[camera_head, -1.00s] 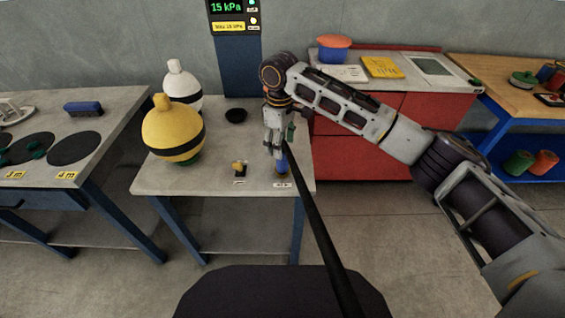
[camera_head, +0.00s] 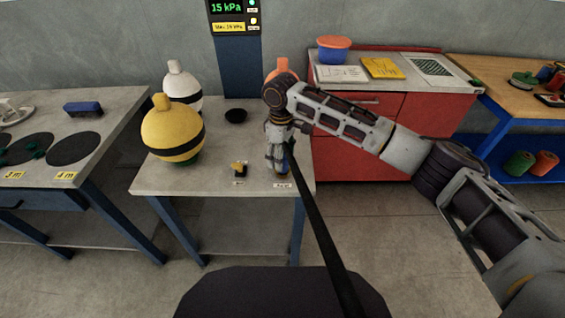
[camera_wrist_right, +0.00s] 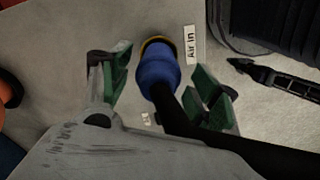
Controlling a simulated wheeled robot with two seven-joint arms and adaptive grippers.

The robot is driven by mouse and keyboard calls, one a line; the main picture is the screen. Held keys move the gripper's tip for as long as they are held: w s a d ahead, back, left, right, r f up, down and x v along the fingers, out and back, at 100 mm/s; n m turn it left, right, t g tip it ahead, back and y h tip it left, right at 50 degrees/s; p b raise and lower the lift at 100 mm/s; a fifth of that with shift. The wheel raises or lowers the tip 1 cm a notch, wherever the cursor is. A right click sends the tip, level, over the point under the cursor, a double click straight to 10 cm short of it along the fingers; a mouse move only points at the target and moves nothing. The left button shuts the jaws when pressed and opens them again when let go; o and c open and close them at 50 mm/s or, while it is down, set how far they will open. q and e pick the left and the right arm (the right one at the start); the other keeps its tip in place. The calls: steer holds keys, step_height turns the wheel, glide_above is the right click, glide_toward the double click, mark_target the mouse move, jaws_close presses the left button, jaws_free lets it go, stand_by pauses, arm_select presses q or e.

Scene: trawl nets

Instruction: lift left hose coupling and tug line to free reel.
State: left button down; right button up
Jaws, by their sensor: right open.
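The blue hose coupling (camera_wrist_right: 157,72) stands at the label "Air in" (camera_wrist_right: 190,45) on the grey bench (camera_head: 205,185). A yellow ring shows at its far end. A black hose (camera_wrist_right: 205,138) leaves the coupling and hangs off the bench front in the head view (camera_head: 318,235). My right gripper (camera_head: 281,168) is low over the bench's front right. In the wrist view, its green-padded fingers (camera_wrist_right: 161,70) are spread on either side of the coupling, with gaps showing. My left gripper is not in view. No reel can be made out for certain.
A yellow float (camera_head: 172,128) and a white float (camera_head: 183,84) stand on the bench's left. An orange float (camera_head: 283,68) is partly behind my arm. A small yellow-and-black fitting (camera_head: 239,168) and a black dish (camera_head: 236,115) lie on the bench. A red cabinet (camera_head: 370,150) is at right.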

steer(key=f, duration=0.3)
steer(key=shift+d+f, duration=0.25)
steer(key=shift+f, duration=0.25)
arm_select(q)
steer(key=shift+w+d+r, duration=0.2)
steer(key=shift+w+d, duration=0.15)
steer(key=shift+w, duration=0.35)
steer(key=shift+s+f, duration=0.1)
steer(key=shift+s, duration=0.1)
arm_select(e)
steer(key=shift+c, duration=0.3)
steer(key=shift+w, duration=0.1)
jaws_close()
